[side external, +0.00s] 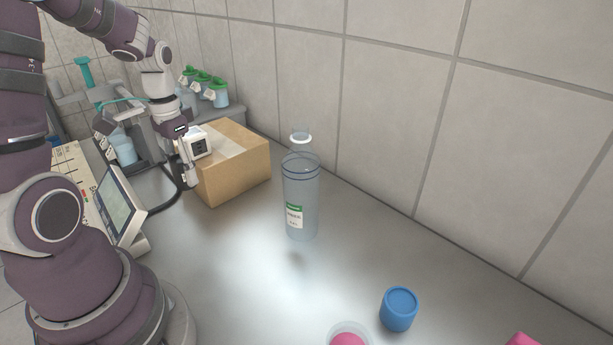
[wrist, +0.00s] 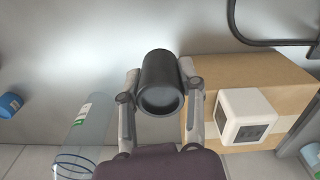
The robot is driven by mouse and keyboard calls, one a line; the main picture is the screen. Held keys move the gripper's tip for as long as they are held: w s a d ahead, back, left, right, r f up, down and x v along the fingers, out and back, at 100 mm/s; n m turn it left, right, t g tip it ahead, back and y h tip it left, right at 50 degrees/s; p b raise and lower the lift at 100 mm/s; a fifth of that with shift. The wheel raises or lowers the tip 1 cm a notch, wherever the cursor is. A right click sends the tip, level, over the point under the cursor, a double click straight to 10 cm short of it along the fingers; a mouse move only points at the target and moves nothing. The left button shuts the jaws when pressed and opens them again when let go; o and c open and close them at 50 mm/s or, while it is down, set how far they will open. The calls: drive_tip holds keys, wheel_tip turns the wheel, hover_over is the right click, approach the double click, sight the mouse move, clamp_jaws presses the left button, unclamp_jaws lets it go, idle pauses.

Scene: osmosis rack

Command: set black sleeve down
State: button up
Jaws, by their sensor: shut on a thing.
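The black sleeve (wrist: 158,82) is a short dark cylinder with an open end facing the wrist camera. My gripper (wrist: 160,90) is shut on it, with one finger on each side. In the side external view my gripper (side external: 188,172) is at the front left of the cardboard box, and I cannot make out the sleeve there. How far the sleeve is above the counter is hard to tell.
A cardboard box (side external: 235,165) carries a white device (side external: 196,145). A clear labelled bottle (side external: 300,200) stands on the counter to its right. A blue cap (side external: 399,308) lies nearer the front. A control panel (side external: 115,205) is at left. The middle counter is clear.

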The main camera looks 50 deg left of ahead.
sight(200, 227)
wheel_tip(200, 227, down, 10)
idle(0.3)
drive_tip(key=shift+f, duration=0.1)
drive_tip(key=o, duration=1)
drive_tip(key=shift+c, duration=0.2)
drive_tip(key=r, duration=1.2)
drive_tip(key=shift+w+d+r, duration=0.15)
drive_tip(key=shift+d+r, duration=0.1)
drive_tip(key=shift+r, duration=0.1)
drive_tip(key=d+r+m+t, duration=0.1)
drive_tip(key=d+r+t, duration=0.1)
drive_tip(key=d, duration=0.5)
drive_tip(key=s+d+r+m+t, duration=0.1)
drive_tip(key=d+r+t, duration=0.2)
drive_tip(key=d+r, duration=0.2)
drive_tip(key=shift+s+d+r+t, duration=0.15)
drive_tip(key=shift+s+d+t, duration=0.15)
drive_tip(key=shift+d, duration=0.95)
